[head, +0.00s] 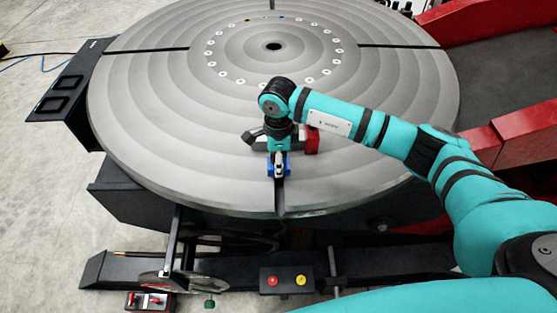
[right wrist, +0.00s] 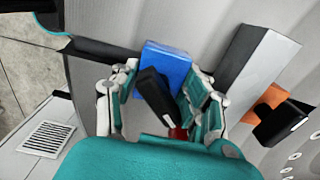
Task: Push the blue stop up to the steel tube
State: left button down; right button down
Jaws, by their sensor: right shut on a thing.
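The blue stop (head: 287,168) sits on the round grey table over a dark slot near its front edge. In the right wrist view the blue stop (right wrist: 168,62) shows with a black lever (right wrist: 155,95) on it. My right gripper (head: 279,162) is above it, with its fingers (right wrist: 160,100) on both sides, shut on the stop. The steel tube (right wrist: 255,62), a grey square bar, lies to the right of the stop in the wrist view, apparently with a gap between. In the head view the tube (head: 254,138) is partly hidden behind my gripper. My left gripper is out of view.
A red block (head: 312,141) stands just right of my right wrist. An orange piece (right wrist: 266,104) with a black part is beside the tube. Most of the table top is clear.

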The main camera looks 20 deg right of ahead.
jog(key=shift+s+f, duration=0.2)
jog(key=shift+s, duration=0.1)
jog(key=shift+w, duration=0.1)
jog(key=shift+s+a, duration=0.1)
jog(key=shift+s, duration=0.2)
dwell(0.6)
jog(key=shift+w+b, duration=0.15)
jog(key=shift+b, duration=0.2)
jog(key=shift+s, duration=0.25)
dwell(0.4)
jog(key=shift+w, duration=0.1)
jog(key=shift+s+b, duration=0.25)
jog(key=shift+b, duration=0.05)
dwell(0.5)
